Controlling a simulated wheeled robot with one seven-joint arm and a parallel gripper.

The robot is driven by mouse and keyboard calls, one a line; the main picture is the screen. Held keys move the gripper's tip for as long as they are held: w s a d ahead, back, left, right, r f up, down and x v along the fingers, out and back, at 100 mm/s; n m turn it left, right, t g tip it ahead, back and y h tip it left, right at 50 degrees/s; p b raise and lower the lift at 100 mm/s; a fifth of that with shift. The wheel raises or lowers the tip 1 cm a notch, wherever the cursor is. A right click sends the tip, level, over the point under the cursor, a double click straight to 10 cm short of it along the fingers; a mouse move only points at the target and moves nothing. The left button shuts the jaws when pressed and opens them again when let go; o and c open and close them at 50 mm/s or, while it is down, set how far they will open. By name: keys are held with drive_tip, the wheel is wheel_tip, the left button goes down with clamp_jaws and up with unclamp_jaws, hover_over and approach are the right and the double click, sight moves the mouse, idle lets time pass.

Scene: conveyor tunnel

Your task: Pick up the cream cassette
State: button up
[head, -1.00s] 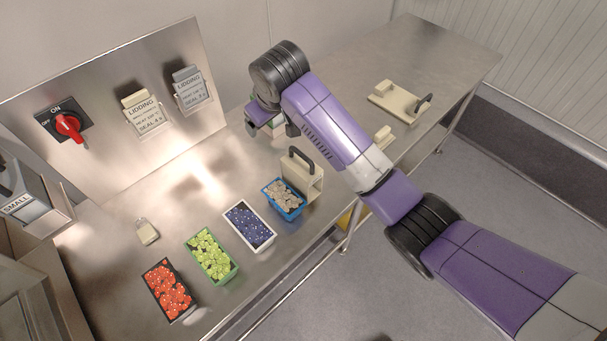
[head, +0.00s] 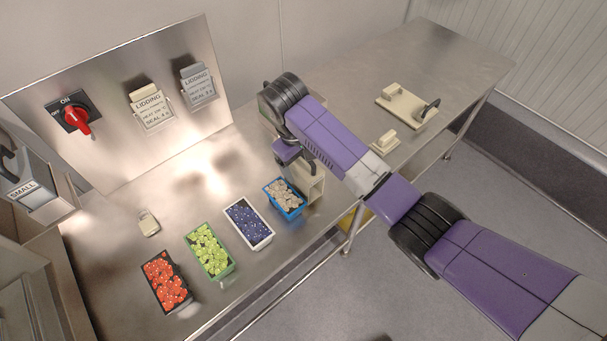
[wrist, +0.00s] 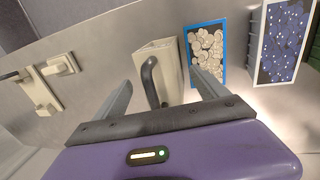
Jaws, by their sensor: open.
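The cream cassette (head: 314,187) is a cream block with a dark loop handle. It stands upright on the steel table beside the blue tray, partly hidden by my gripper in the head view. In the wrist view the cassette (wrist: 171,68) and its handle lie between my two fingers as seen. My gripper (wrist: 160,76) is open and empty. In the head view my gripper (head: 297,160) is just above the cassette; whether the fingers reach down around the handle cannot be told.
A blue tray (head: 293,212) of pale slices touches or nearly touches the cassette. White (head: 266,243), green (head: 230,272) and black (head: 185,303) fruit trays continue leftward. A small cream fixture (head: 386,141) and a flat cream plate with handle (head: 411,121) lie right. A switch panel stands behind.

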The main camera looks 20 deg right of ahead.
drive_tip(key=shift+d+f, duration=0.2)
drive_tip(key=shift+f, duration=0.65)
drive_tip(key=shift+c, duration=0.2)
clamp_jaws()
drive_tip(key=shift+r, duration=0.1)
